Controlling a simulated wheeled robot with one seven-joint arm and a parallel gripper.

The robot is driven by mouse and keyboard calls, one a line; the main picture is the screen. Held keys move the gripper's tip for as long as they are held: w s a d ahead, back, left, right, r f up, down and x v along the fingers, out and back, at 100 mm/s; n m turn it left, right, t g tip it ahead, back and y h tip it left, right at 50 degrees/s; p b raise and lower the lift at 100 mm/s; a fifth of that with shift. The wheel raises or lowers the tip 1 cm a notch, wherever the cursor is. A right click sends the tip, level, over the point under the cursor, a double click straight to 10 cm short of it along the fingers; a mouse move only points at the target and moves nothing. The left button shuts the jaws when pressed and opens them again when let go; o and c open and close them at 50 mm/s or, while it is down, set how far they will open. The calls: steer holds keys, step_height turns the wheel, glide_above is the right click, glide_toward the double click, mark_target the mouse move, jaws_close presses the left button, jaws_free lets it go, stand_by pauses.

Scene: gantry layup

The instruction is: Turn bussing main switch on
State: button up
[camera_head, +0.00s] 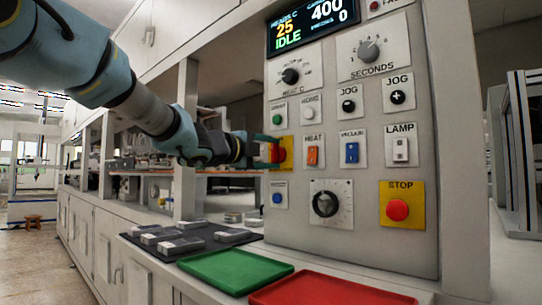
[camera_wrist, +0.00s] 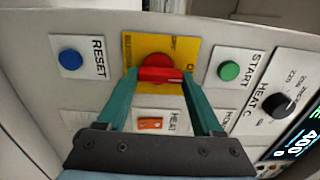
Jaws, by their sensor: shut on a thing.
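The main switch is a red rotary knob with a bar handle (camera_wrist: 160,74) on a yellow plate (camera_wrist: 183,46), mounted on the control panel. In the wrist view the handle lies level across the picture, between the two green fingers of my gripper (camera_wrist: 159,80), which is shut on it. Lettering beside the handle is partly covered by a finger, and I cannot read it fully. In the head view my gripper (camera_head: 268,153) reaches the switch (camera_head: 281,154) from the left and hides part of it.
A green start button (camera_wrist: 229,71) and a blue reset button (camera_wrist: 70,59) flank the switch. An orange heat rocker (camera_head: 313,155) and a red stop button (camera_head: 397,210) are on the same panel. The display (camera_head: 312,22) reads IDLE. Green (camera_head: 236,270) and red (camera_head: 330,290) trays lie below.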

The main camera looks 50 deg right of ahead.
steer(key=o, duration=1.4)
steer(key=shift+c, duration=0.2)
steer(key=shift+a, duration=0.15)
steer(key=a, duration=1)
steer(key=shift+w+a+b, duration=0.25)
steer(key=shift+w+b, duration=0.05)
steer(key=shift+b, duration=0.05)
